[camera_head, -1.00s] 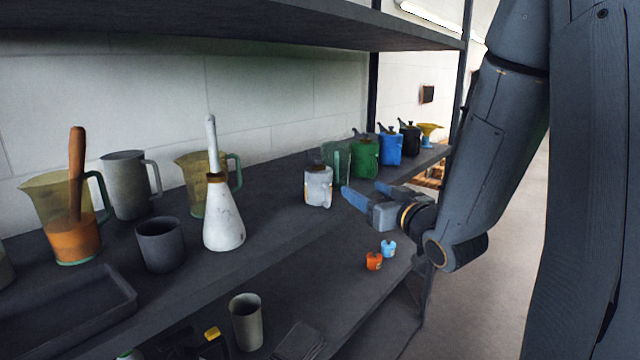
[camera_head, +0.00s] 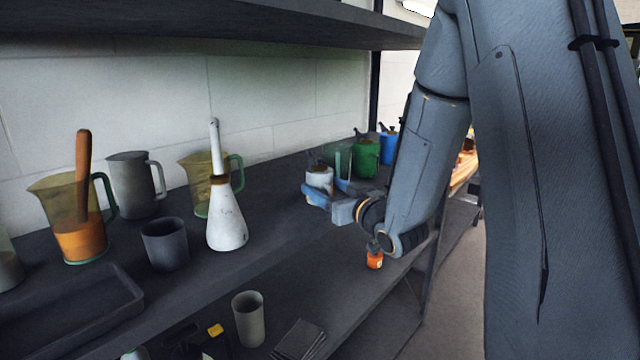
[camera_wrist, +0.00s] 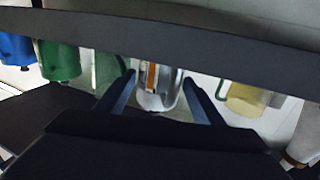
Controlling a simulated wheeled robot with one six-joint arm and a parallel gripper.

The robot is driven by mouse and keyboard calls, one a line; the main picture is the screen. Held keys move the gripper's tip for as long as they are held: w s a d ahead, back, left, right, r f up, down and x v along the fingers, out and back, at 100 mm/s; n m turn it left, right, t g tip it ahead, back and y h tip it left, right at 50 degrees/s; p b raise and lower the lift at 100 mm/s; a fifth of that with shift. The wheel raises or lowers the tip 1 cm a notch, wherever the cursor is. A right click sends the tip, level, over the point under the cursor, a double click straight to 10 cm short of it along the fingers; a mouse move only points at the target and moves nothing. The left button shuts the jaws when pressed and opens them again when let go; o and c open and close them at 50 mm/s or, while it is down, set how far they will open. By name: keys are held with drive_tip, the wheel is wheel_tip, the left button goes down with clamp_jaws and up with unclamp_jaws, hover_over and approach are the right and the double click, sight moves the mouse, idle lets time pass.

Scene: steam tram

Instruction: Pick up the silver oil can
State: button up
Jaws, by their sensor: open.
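The silver oil can (camera_head: 320,178), pale and squat with a dark top, stands on the shelf board (camera_head: 285,215). In the head view my gripper (camera_head: 322,193) hides its lower part. In the wrist view the can (camera_wrist: 157,98) shows between my two blue fingers, with an orange-brown patch on its side. My gripper (camera_wrist: 159,80) is open, with one finger on each side of the can in that view. I cannot tell whether either finger touches it.
A clear green-tinted jug (camera_head: 338,160) stands close behind the can, then a green can (camera_head: 366,158) and a blue can (camera_head: 389,148). Left are a white long-spouted flask (camera_head: 226,220), a yellow jug (camera_head: 197,185) and a dark cup (camera_head: 164,245). An upper shelf (camera_head: 200,22) runs overhead.

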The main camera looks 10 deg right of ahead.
drive_tip(key=shift+w, duration=0.2)
drive_tip(key=c, duration=0.9)
drive_tip(key=shift+c, duration=0.2)
drive_tip(key=shift+r, duration=0.15)
drive_tip(key=shift+r+b, duration=1.05)
drive_tip(key=shift+r, duration=3.85)
drive_tip(key=o, duration=0.3)
drive_tip(key=c, duration=0.6)
